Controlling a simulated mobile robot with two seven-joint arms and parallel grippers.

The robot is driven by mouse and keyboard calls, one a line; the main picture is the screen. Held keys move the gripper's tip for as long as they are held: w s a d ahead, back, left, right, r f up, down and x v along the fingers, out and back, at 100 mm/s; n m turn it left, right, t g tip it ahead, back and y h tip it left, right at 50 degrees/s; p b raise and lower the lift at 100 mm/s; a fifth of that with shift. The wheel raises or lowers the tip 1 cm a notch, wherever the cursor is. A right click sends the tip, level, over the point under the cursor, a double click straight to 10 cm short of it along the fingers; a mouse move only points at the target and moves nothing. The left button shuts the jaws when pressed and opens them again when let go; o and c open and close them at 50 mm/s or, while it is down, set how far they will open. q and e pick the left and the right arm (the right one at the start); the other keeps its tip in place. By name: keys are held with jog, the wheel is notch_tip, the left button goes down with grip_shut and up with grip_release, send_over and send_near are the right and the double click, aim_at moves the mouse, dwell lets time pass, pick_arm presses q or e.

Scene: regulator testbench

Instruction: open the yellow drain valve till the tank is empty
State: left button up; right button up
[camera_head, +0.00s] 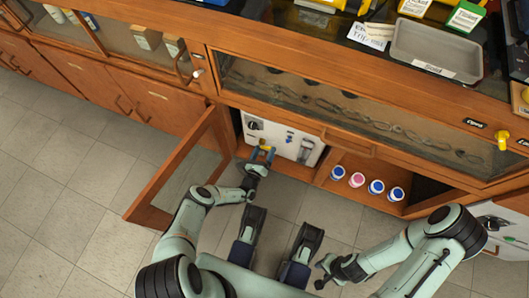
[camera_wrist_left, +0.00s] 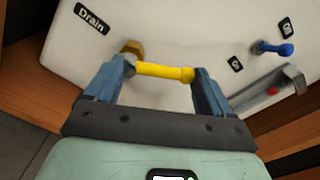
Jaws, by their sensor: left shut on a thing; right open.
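The yellow drain valve handle (camera_wrist_left: 162,71) shows in the left wrist view. It lies roughly level across the white panel (camera_wrist_left: 200,25), beside a brass fitting (camera_wrist_left: 132,48) and below the "Drain" label (camera_wrist_left: 91,19). My left gripper (camera_wrist_left: 160,80) is shut on the handle, with a blue finger at each of its ends. In the head view, my left gripper (camera_head: 262,154) reaches the white panel (camera_head: 287,132) inside the open cabinet. My right gripper (camera_head: 323,274) is open, low and away from the panel. The tank's water level cannot be made out.
A blue valve (camera_wrist_left: 274,48) and a grey bar with a red mark (camera_wrist_left: 272,95) are to the right on the panel. The open cabinet door (camera_head: 172,180) stands left of my left arm. Several small bottles (camera_head: 356,180) stand in the right compartment. The tiled floor (camera_head: 65,200) is clear.

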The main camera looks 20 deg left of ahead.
pick_arm(q)
jog(key=shift+s+n, duration=0.1)
jog(key=shift+n, duration=0.2)
jog(key=o, duration=1.4)
jog(key=shift+c, duration=0.2)
jog(key=s+p, duration=0.4)
jog(key=s, duration=0.9)
jog(key=shift+s+a, duration=0.2)
jog(key=shift+a, duration=0.05)
pick_arm(e)
jog(key=w+a+r+t, duration=0.1)
jog(key=w+r+t, duration=0.2)
jog(key=w+r, duration=0.2)
jog(key=shift+w+r+n, duration=0.15)
jog(key=shift+w+n, duration=0.15)
jog(key=shift+w, duration=1.45)
